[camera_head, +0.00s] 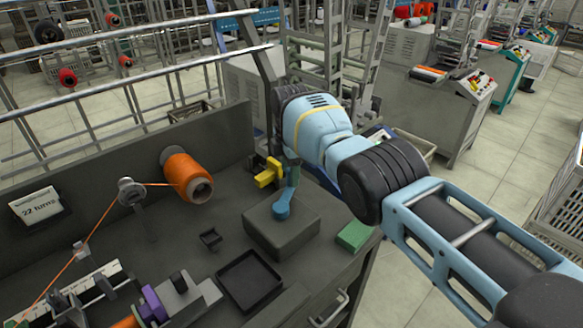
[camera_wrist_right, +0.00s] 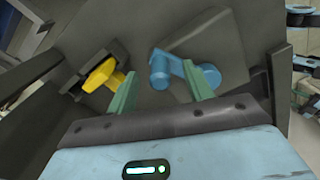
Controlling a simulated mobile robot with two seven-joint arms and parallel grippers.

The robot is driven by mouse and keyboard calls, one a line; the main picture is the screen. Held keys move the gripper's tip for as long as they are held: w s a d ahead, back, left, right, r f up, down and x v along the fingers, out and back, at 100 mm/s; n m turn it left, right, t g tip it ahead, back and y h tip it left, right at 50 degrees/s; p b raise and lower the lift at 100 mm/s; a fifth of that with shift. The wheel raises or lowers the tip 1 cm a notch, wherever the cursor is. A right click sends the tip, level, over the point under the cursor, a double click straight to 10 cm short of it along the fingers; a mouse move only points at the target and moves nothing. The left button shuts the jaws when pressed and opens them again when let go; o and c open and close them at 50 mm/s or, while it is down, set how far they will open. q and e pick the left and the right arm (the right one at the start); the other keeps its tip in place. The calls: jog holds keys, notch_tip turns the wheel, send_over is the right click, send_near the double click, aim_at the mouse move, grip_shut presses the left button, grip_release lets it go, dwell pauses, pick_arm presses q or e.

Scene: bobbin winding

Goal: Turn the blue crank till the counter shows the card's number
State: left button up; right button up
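The blue crank (camera_head: 283,208) sits on a dark grey box (camera_head: 265,232) on the bench. In the right wrist view, the crank (camera_wrist_right: 160,78) shows a round knob and an arm beyond my fingers. My right gripper (camera_head: 291,176) comes down over the crank from above. Its green fingers (camera_wrist_right: 161,73) are spread apart, with part of the crank showing between them. Contact cannot be told. A white card (camera_head: 36,206) on the dark back panel at left appears to read 22, with smaller print unclear. I cannot make out a counter reading. My left gripper is out of view.
A yellow part (camera_head: 268,172) stands close behind the crank box. An orange spool (camera_head: 187,178) feeds thread past a guide (camera_head: 130,192) to the lower left. A black tray (camera_head: 250,281) and a green block (camera_head: 353,235) lie near the box. Free bench is narrow.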

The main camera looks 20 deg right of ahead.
jog(key=shift+r, duration=0.5)
jog(key=shift+r+p, duration=0.3)
jog(key=shift+r, duration=3.2)
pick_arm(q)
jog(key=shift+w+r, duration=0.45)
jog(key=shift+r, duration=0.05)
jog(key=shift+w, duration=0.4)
